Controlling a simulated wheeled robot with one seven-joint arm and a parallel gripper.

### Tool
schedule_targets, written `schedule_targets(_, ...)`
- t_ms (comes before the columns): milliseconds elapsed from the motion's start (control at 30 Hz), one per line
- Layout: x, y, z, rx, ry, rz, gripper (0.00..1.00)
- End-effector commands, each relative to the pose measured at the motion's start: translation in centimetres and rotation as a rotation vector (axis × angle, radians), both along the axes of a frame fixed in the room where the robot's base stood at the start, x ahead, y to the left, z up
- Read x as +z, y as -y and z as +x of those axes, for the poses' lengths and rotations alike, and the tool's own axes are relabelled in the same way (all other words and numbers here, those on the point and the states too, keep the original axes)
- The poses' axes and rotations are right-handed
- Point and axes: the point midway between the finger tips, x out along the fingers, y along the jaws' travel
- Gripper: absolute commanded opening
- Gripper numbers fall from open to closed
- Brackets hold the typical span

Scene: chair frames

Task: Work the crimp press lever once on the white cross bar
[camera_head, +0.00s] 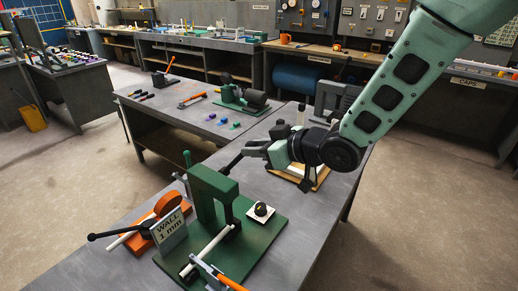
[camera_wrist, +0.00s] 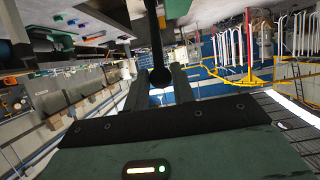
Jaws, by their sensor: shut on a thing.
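The green crimp press (camera_head: 206,190) stands on a green base plate on the near table. A white cross bar (camera_head: 210,246) lies across the base, its upper end by the press's jaw area; I cannot tell how it sits there. My gripper (camera_head: 252,150) is above and right of the press, shut on the dark lever (camera_head: 233,162), which slopes down toward the press top. In the wrist view the black lever (camera_wrist: 155,35) with its ball end (camera_wrist: 160,76) is between my fingers (camera_wrist: 160,90). The lever's pivot is hard to make out.
A "WALL 1 mm" sign (camera_head: 170,228) and a black ball-ended rod (camera_head: 118,233) are at the press's left. An orange clamp (camera_head: 227,283) is at the front. A black knob on a white plate (camera_head: 261,212) sits right. The far table holds another green device (camera_head: 240,97).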

Motion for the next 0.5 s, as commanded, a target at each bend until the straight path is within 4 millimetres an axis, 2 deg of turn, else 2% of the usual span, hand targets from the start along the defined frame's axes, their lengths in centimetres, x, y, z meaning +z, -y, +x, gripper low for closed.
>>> schedule_targets(500,2.4,-2.9,2.3,-0.001,0.005,0.005,0.11)
